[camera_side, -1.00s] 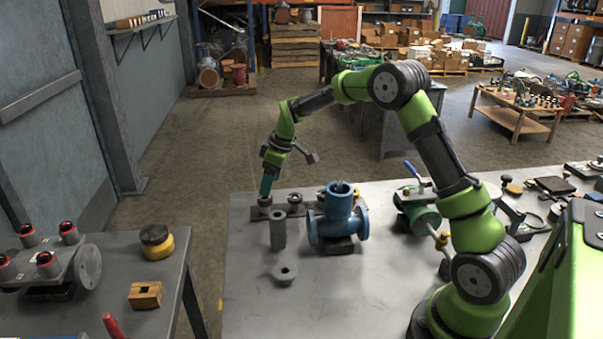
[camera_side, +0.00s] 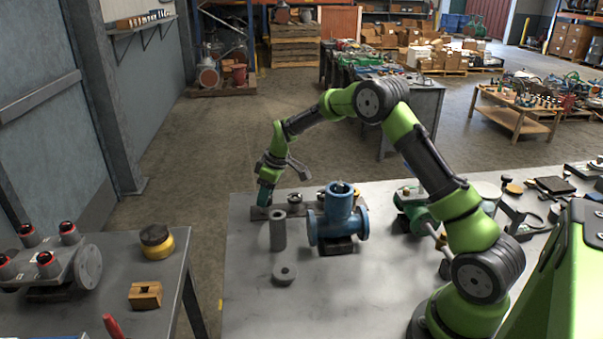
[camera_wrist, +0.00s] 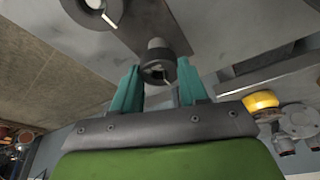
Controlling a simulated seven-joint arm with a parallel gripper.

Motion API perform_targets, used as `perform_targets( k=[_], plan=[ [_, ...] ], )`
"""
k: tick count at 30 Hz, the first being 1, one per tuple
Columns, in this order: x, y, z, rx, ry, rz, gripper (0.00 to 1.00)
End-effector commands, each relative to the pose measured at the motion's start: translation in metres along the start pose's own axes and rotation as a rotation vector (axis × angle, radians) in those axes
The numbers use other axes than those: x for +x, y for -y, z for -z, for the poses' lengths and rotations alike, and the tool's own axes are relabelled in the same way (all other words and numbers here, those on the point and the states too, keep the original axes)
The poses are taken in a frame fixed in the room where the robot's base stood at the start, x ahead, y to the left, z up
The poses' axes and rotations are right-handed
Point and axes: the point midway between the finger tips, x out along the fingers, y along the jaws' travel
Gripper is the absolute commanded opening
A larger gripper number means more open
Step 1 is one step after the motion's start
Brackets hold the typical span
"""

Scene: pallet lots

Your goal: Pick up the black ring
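My gripper (camera_wrist: 159,70) has two teal fingers, one on each side of a small dark ring-shaped part (camera_wrist: 158,71), likely the black ring, with a grey cylindrical piece adjoining it. The fingers look open, with narrow gaps beside the part; firm contact is not visible. In the side view my gripper (camera_side: 265,196) points down at the left end of a flat grey bar (camera_side: 287,211) on the table. There the fingers hide the small part.
An upright grey cylinder (camera_side: 278,232) and a flat grey ring (camera_side: 285,273) stand nearer the camera. A blue flanged valve (camera_side: 338,218) is to the right. Another round grey piece (camera_side: 295,198) sits by the bar. The grey table's (camera_side: 250,310) front left is clear.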

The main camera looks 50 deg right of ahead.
Motion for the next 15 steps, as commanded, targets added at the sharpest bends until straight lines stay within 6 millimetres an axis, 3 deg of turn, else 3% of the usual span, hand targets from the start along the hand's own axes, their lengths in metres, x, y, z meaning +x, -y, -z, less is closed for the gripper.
perform_targets(
  k=[1,5,11,15],
  plan=[
    [0.000,0.000,0.000,0.000,0.000,0.000,0.30],
    [0.000,0.000,0.000,0.000,0.000,0.000,0.13],
    [-0.001,0.000,0.000,0.000,-0.001,0.000,0.13],
    [-0.014,0.000,0.005,-0.001,-0.003,-0.002,0.13]
  ],
)
